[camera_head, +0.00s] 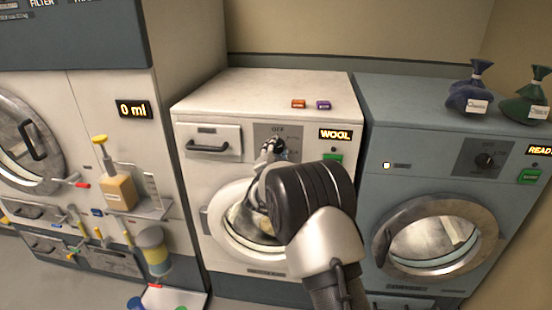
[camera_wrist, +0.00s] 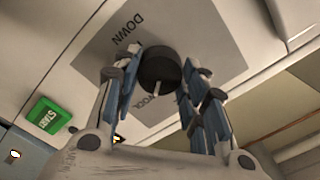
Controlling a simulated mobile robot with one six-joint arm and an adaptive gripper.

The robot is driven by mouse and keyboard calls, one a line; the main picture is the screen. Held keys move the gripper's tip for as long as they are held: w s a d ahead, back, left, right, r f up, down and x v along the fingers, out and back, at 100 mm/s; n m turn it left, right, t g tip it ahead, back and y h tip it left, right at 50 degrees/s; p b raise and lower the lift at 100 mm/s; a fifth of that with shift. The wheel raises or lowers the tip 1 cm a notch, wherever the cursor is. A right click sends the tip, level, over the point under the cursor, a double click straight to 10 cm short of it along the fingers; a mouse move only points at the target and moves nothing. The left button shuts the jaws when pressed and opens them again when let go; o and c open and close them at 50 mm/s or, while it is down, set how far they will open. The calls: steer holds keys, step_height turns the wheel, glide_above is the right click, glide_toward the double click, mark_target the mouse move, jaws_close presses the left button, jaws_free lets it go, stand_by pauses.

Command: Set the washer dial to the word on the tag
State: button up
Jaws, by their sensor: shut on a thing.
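The white washer (camera_head: 285,88) stands in the middle of the head view. Its dial panel (camera_head: 291,131) carries a dark round dial (camera_wrist: 158,72), and its display (camera_head: 336,134) reads WOOL. My gripper (camera_head: 272,147) is at the dial, with its fingers (camera_wrist: 160,78) on both sides of the knob and shut on it. In the wrist view the dial's pale pointer is directed towards the word WOOL, and DOWN is printed on the opposite side. The gripper hides part of the dial in the head view. I cannot make out a garment tag with a word.
A blue-grey washer (camera_head: 410,95) stands close on the right, with tagged blue (camera_head: 469,92) and green (camera_head: 528,104) sacks on top. An orange block (camera_head: 298,104) and a purple block (camera_head: 323,105) lie on the white washer. A green button (camera_wrist: 49,117) is beside the dial panel. A dispenser machine stands left.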

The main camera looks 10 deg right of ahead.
steer(key=m, duration=0.6)
steer(key=shift+m, duration=0.3)
steer(key=m, duration=1.2)
steer(key=shift+r+m, duration=0.1)
steer(key=shift+m, duration=0.2)
steer(key=m, duration=0.6)
steer(key=o, duration=1.1)
